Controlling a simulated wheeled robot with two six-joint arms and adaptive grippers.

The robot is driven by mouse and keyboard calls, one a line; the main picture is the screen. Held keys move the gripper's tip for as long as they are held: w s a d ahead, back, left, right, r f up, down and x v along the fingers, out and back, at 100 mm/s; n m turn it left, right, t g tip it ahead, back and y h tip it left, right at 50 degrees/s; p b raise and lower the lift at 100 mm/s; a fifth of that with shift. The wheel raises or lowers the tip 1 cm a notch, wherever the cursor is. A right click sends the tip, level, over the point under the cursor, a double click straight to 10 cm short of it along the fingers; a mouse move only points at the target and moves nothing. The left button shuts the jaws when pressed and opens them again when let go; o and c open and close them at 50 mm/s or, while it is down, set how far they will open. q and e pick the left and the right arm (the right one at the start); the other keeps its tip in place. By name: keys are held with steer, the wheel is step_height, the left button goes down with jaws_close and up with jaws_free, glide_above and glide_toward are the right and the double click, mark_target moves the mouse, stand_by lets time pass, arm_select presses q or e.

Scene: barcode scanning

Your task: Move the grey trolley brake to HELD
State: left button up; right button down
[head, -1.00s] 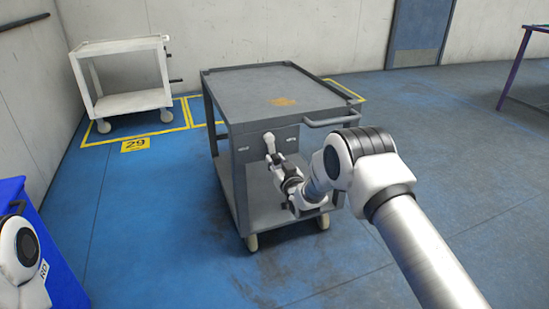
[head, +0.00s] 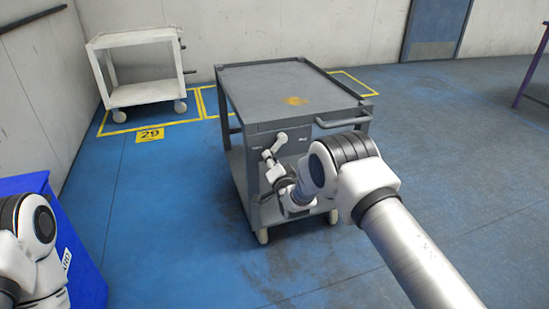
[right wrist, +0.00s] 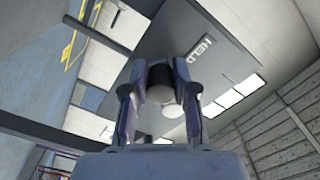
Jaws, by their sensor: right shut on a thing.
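The grey trolley (head: 290,85) stands ahead of me. On its front panel (head: 300,148) is a white brake lever (head: 276,144), its handle slanting down and left from the pivot. My right gripper (head: 268,161) is at the handle's lower end. In the right wrist view, the fingers of my right gripper (right wrist: 160,105) are closed around the dark and pale handle end (right wrist: 160,82). A HELD label (right wrist: 203,47) shows on the panel beyond the fingers, up and to the right. The panel's labels are too small to read in the head view. My left gripper is out of view.
A white trolley (head: 140,93) stands at the back left, near yellow floor lines and a yellow 29 marker (head: 150,134). A blue bin (head: 85,265) is at the lower left, beside my left arm. Open blue floor lies to the right.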

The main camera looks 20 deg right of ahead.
steer(key=shift+a+m, duration=0.3)
steer(key=shift+m, duration=0.2)
steer(key=shift+a, duration=0.15)
steer(key=c, duration=1.3)
jaws_free()
steer(key=o, duration=0.4)
steer(key=shift+a, duration=0.15)
steer(key=s, duration=1.2)
steer(key=shift+d, duration=0.2)
